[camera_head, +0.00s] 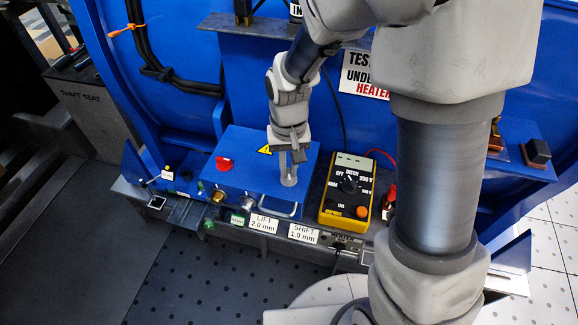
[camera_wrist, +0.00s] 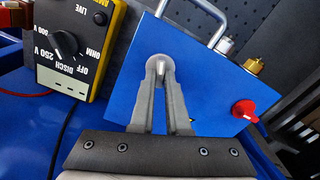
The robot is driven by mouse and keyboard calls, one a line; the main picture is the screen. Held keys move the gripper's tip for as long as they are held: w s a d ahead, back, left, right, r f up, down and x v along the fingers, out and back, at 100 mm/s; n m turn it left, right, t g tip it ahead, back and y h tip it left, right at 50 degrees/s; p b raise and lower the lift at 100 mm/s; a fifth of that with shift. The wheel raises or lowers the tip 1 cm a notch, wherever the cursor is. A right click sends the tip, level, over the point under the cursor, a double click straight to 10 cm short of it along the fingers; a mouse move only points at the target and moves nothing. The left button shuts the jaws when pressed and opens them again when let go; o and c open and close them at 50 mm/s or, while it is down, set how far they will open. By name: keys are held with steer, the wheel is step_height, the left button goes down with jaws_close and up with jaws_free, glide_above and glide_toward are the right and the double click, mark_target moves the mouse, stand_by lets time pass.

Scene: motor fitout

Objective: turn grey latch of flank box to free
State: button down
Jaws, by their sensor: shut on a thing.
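The flank box is a blue box (camera_head: 238,180) with a flat lid, standing on the ledge of the big blue housing; it fills the middle of the wrist view (camera_wrist: 205,85). The grey latch (camera_wrist: 158,61) is a small round knob with a raised grip on the lid, near the handle edge. My gripper (camera_wrist: 161,75) reaches down to the lid with both fingertips closed on the latch's grip. In the head view my gripper (camera_head: 288,165) stands over the latch (camera_head: 289,182). The fingertips partly hide the latch, so its turn angle is hard to read.
A red knob (camera_wrist: 243,109) also sits on the lid, and a metal handle (camera_wrist: 207,22) is on the box front. A yellow multimeter (camera_head: 347,190) stands close to the right. Brass and silver fittings (camera_head: 217,196) and label plates (camera_head: 264,223) line the front edge.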

steer(key=n, duration=0.3)
steer(key=shift+n, duration=0.4)
steer(key=n+p, duration=0.1)
steer(key=n, duration=0.2)
steer(key=shift+a+n, duration=0.1)
steer(key=shift+n, duration=0.2)
steer(key=n+p, duration=0.2)
steer(key=n, duration=0.4)
steer(key=shift+s, duration=0.15)
steer(key=c, duration=0.9)
jaws_free()
step_height(320, 180, up, 17)
steer(key=p, duration=0.3)
steer(key=shift+r, duration=0.2)
